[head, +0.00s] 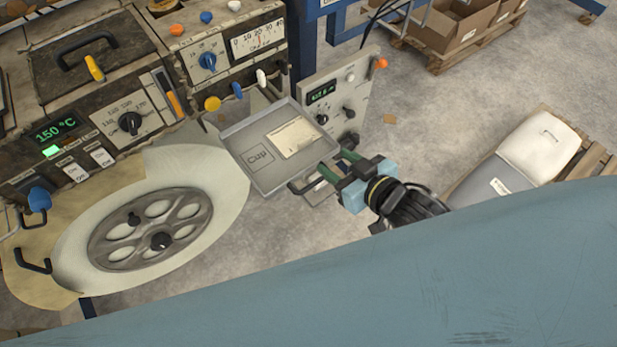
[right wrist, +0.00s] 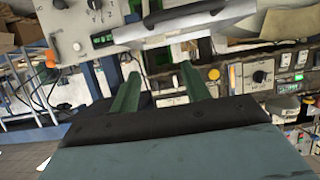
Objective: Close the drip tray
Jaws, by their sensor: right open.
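The drip tray (head: 248,135) is a shallow grey metal tray marked "Cup", with a pale label on it. It stands out from the machine front, pulled open, in the middle of the head view. Its bar handle (head: 296,188) is on the near edge. My right gripper (head: 338,164), with green fingers, is open just off the tray's near right edge, beside the handle. Whether it touches the handle I cannot tell. In the right wrist view the open fingers (right wrist: 160,70) are apart with nothing held between them. My left gripper is not in view.
The laminating machine (head: 120,75) with knobs and a 150 °C display fills the upper left. A large pale roll (head: 225,185) sits left of the tray. A control panel (head: 340,100) stands close to the tray's right.

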